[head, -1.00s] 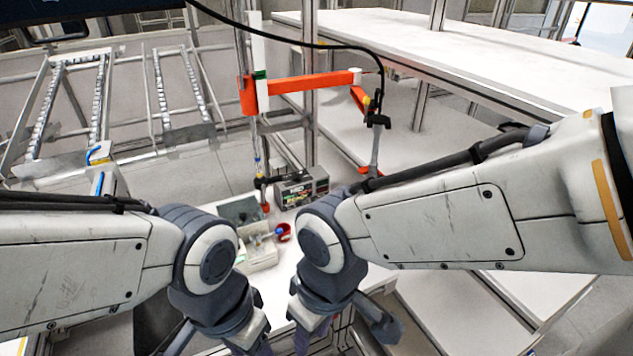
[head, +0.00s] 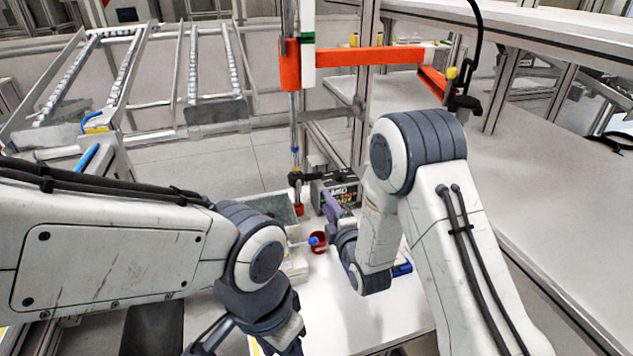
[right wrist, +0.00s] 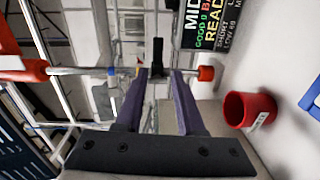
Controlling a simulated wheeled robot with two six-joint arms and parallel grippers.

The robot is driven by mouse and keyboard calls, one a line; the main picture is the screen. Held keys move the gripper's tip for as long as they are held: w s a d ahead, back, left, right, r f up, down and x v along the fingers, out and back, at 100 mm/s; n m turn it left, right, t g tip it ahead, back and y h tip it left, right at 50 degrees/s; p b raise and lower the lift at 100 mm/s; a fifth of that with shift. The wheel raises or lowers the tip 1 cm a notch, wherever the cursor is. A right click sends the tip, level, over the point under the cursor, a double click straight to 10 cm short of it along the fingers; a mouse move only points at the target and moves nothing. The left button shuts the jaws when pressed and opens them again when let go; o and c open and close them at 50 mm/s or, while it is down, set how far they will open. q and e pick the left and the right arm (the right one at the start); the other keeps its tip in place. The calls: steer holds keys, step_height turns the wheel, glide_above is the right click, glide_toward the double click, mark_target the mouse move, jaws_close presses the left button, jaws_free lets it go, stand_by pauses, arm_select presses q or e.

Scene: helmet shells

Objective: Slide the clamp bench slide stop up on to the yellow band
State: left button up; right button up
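The slide is an upright silver and blue rod (head: 294,130) hanging below an orange arm, with a red end piece (head: 298,209) at its foot. The black stop (head: 295,179) sits low on the rod, just above that red end. In the right wrist view the rod (right wrist: 85,71) lies sideways and the black stop (right wrist: 157,52) shows ahead between my purple fingertips. My right gripper (head: 329,199) is open and close to the stop; contact is unclear. It also shows in the right wrist view (right wrist: 159,78).
A tester box (head: 338,192) with a lit display stands behind the right gripper. A red cup (head: 318,242) stands on the white bench (head: 345,310) near it. The orange arm (head: 365,56) spans above. Roller rails (head: 90,85) stand at left.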

mark_target(316, 178)
steer(key=shift+t, duration=0.3)
steer(key=x, duration=0.3)
steer(key=p+x, duration=0.1)
steer(key=x, duration=0.3)
steer(key=p+x, duration=0.1)
steer(key=x, duration=0.3)
steer(key=shift+w+d+f, duration=0.1)
steer(key=shift+d, duration=0.15)
arm_select(q)
steer(key=shift+w+d+r, duration=0.1)
steer(key=shift+w+r, duration=0.1)
steer(key=shift+r, duration=0.35)
steer(key=shift+w+d+r, duration=0.1)
steer(key=shift+w+r, duration=0.05)
steer(key=shift+r, duration=0.35)
steer(key=shift+a, duration=0.1)
arm_select(e)
jaws_close()
